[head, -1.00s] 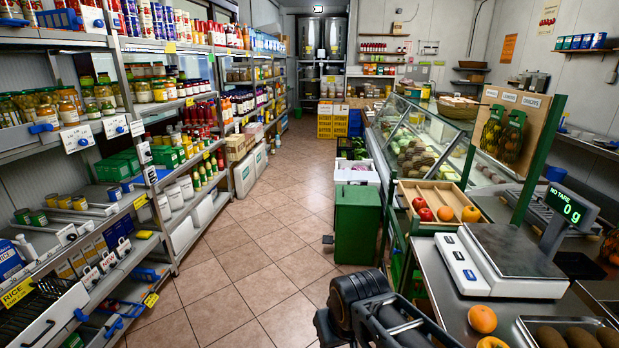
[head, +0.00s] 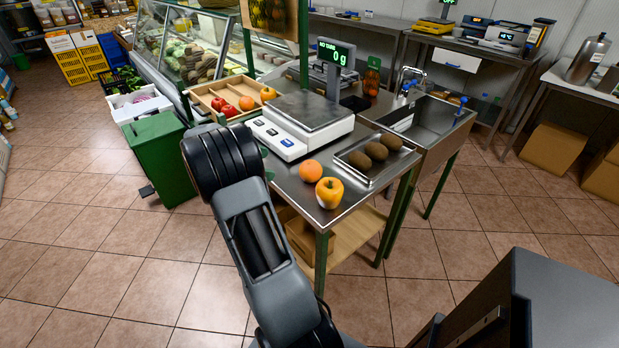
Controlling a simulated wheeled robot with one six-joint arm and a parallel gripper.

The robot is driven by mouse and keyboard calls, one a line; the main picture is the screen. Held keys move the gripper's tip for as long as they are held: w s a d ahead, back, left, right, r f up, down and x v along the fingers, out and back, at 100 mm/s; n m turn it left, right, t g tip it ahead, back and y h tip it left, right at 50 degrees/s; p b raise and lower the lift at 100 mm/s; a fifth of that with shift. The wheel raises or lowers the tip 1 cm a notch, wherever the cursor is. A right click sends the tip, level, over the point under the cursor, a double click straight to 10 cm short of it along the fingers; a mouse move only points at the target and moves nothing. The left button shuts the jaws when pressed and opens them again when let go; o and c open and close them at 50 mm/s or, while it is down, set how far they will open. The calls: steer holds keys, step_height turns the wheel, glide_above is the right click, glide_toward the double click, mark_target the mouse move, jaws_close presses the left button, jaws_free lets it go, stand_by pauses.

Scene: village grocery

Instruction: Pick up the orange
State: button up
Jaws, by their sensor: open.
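An orange (head: 310,171) lies on the steel counter (head: 290,181), in front of the scale and just behind a yellow-orange bell pepper (head: 329,192). Another orange-coloured round fruit (head: 268,94) sits in the wooden tray (head: 207,95) behind the scale, with red and reddish fruit beside it. My arm rises from the bottom of the head view to the left of the counter, its black joint near the tray and scale.
A white scale (head: 276,139) reading 0 g stands on the counter. A metal tray (head: 358,172) with several brown oval fruits lies to the right of the orange. A green bin (head: 158,150) stands left of the arm. Tiled floor is open in front.

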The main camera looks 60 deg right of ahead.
mark_target(302, 168)
steer(key=shift+g+h, duration=0.3)
steer(key=shift+g, duration=0.1)
steer(key=x, duration=0.8)
steer(key=shift+w+d+f, duration=0.3)
steer(key=shift+d, duration=0.1)
steer(key=shift+x, duration=3.25)
steer(key=shift+s+a, duration=0.1)
steer(key=shift+s, duration=0.05)
steer(key=c, duration=0.9)
